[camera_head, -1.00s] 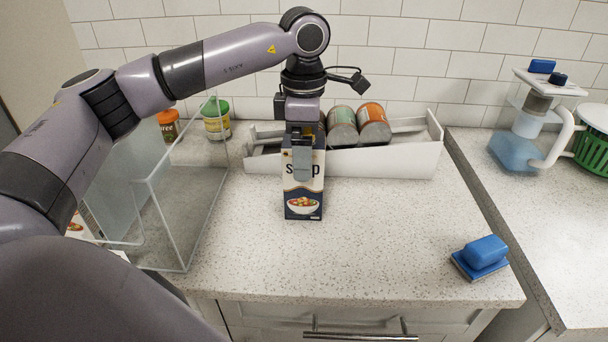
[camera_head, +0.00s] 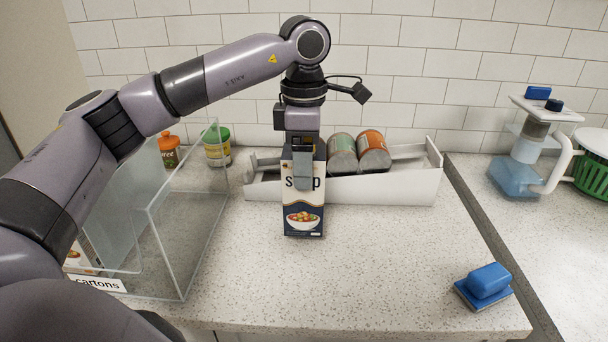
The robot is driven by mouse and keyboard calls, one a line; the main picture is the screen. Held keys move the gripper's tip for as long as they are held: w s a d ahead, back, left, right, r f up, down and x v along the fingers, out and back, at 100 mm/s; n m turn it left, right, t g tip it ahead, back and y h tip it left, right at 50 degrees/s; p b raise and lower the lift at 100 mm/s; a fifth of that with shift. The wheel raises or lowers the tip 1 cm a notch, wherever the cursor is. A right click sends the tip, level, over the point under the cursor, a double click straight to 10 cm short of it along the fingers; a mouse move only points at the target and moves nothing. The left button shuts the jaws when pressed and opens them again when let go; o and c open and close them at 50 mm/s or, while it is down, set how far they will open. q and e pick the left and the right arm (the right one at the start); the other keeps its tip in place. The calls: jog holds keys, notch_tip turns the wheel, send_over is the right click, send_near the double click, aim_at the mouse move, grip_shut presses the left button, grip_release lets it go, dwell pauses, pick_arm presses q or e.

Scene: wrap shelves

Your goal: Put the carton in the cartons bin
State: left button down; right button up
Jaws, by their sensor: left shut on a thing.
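The soup carton (camera_head: 304,215) is upright in the middle of the counter, white and dark blue with a soup bowl picture. My left gripper (camera_head: 303,172) comes down from above and is shut on its upper part. Whether the carton's base touches the counter is hard to tell. The clear cartons bin (camera_head: 185,240) stands to the left, with a "cartons" label (camera_head: 97,284) at its front. Another carton (camera_head: 80,255) shows inside it, partly hidden by my left arm. My right gripper is not in view.
A white tray (camera_head: 390,190) with cans (camera_head: 373,150) lies behind the carton. Jars (camera_head: 217,146) stand behind the bin. A blender-like jug (camera_head: 515,175) stands at the right. The counter between carton and block is clear.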

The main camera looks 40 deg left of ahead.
pick_arm(q)
notch_tip(320, 180, up, 5)
notch_tip(320, 180, up, 12)
jog(key=p, duration=0.3)
jog(key=shift+p, duration=0.35)
jog(key=shift+s, duration=0.1)
